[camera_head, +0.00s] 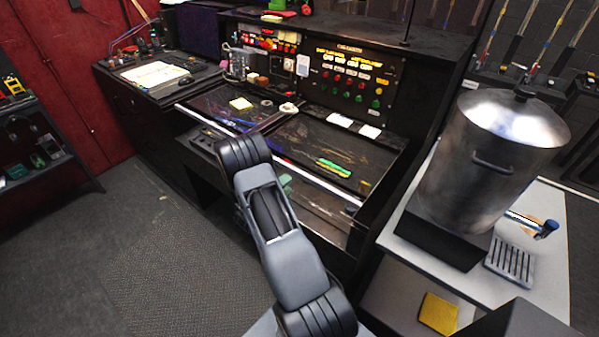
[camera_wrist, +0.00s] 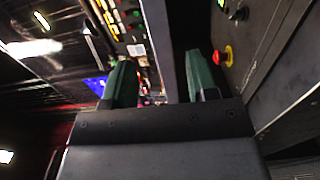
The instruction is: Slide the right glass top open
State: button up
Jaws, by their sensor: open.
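The right glass top (camera_head: 318,158) is a dark, glossy panel on the right half of the console desk, with a bright rail (camera_head: 320,183) along its front edge. My arm reaches over the front of the desk and hides part of that edge. In the wrist view my gripper (camera_wrist: 159,57) is open, with two green fingers apart. A grey bar (camera_wrist: 165,45) runs lengthwise in the gap between them; I cannot tell whether either finger touches it. In the head view the gripper is mostly hidden behind my arm.
The control panel (camera_head: 352,77) with lit buttons stands behind the desk. A large steel pot (camera_head: 490,165) stands on a white table at the right. Papers and a green-yellow item (camera_head: 334,168) show at the desktop. The floor (camera_head: 120,240) at the left is clear.

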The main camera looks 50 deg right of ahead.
aim_at(298, 175)
jog(key=d, duration=0.2)
jog(key=d+p, duration=0.1)
jog(key=d, duration=0.5)
jog(key=shift+w+p, duration=0.3)
jog(key=shift+w, duration=0.05)
jog(key=shift+c, duration=0.5)
grip_shut()
